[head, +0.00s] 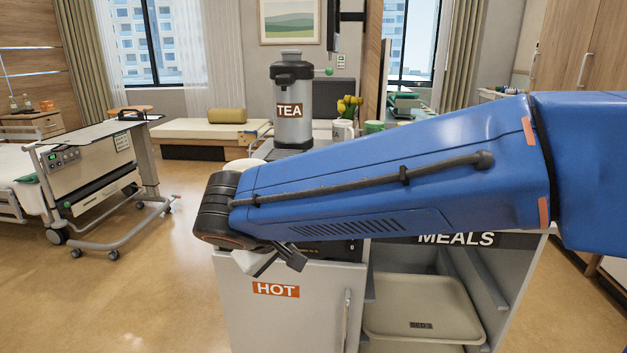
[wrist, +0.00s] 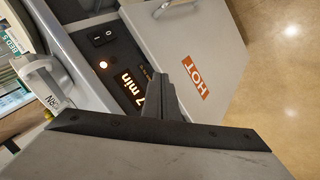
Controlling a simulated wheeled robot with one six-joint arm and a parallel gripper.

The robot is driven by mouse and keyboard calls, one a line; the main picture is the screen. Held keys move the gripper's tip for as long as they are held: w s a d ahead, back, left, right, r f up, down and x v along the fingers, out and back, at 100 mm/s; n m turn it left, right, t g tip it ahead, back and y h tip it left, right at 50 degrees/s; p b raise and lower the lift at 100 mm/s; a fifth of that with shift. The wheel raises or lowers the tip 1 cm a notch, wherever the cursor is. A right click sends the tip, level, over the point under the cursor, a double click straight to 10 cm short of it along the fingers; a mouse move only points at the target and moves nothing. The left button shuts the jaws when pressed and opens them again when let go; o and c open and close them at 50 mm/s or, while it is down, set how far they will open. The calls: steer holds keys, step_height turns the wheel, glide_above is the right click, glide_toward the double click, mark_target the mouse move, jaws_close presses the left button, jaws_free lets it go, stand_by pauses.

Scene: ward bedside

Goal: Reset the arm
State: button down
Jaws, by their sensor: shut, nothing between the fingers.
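My gripper (head: 290,258) shows only in part in the head view, below the black wrist end of my blue arm, in front of the meal cart's top edge. In the wrist view my gripper (wrist: 163,82) is a dark, narrow shape with its fingers together and nothing held. It points at the cart's control panel (wrist: 115,65), near a lit display that reads "7 min". I cannot tell whether it touches the panel. My arm reaches across the head view from the right and hides much of the cart top.
The cart has a closed HOT door (head: 285,320) and an open MEALS bay with a tray (head: 425,305). A TEA dispenser (head: 291,105), yellow flowers (head: 349,105) and several containers stand behind my arm. Floor between is clear.

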steer(key=d+m+g, duration=0.2)
steer(key=d, duration=1.1)
steer(key=s+d+f+m+y, duration=0.1)
steer(key=s+d+f+m, duration=0.2)
steer(key=s+d, duration=0.5)
steer(key=s+d+f+m+y, duration=0.2)
steer(key=s+d, duration=0.5)
steer(key=d, duration=0.7)
step_height(320, 180, down, 3)
steer(key=shift+s+d+r+m+g, duration=0.2)
steer(key=shift+s+d+m+g, duration=0.15)
steer(key=shift+m, duration=0.25)
